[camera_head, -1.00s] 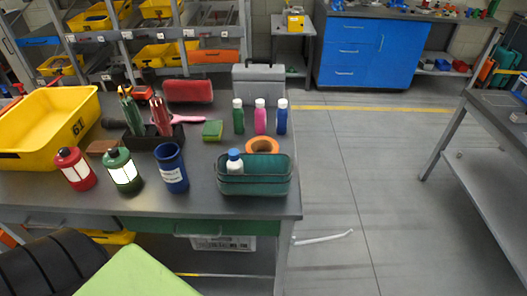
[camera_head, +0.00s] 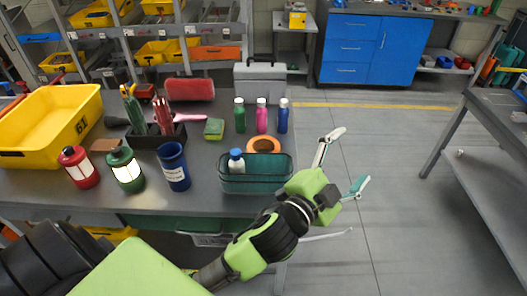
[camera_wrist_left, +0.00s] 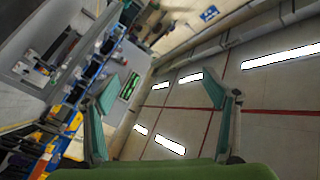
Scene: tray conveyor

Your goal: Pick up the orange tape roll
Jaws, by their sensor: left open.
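The orange tape roll (camera_head: 264,145) lies flat on the grey workbench, just behind the dark green basket (camera_head: 232,184). The basket's back rim hides its front part. A white bottle with a blue cap (camera_head: 236,163) stands in the basket. My left gripper (camera_head: 346,162) is open and empty, off the right edge of the bench, to the right of the tape roll and apart from it. In the left wrist view its two fingers (camera_wrist_left: 158,105) are spread, with nothing between them. My right gripper is not in view.
Green, pink and blue bottles (camera_head: 262,116) stand behind the tape roll, and a sponge (camera_head: 214,129) lies to its left. A blue cup (camera_head: 173,167), lanterns (camera_head: 127,170) and a yellow bin (camera_head: 50,125) are further left.

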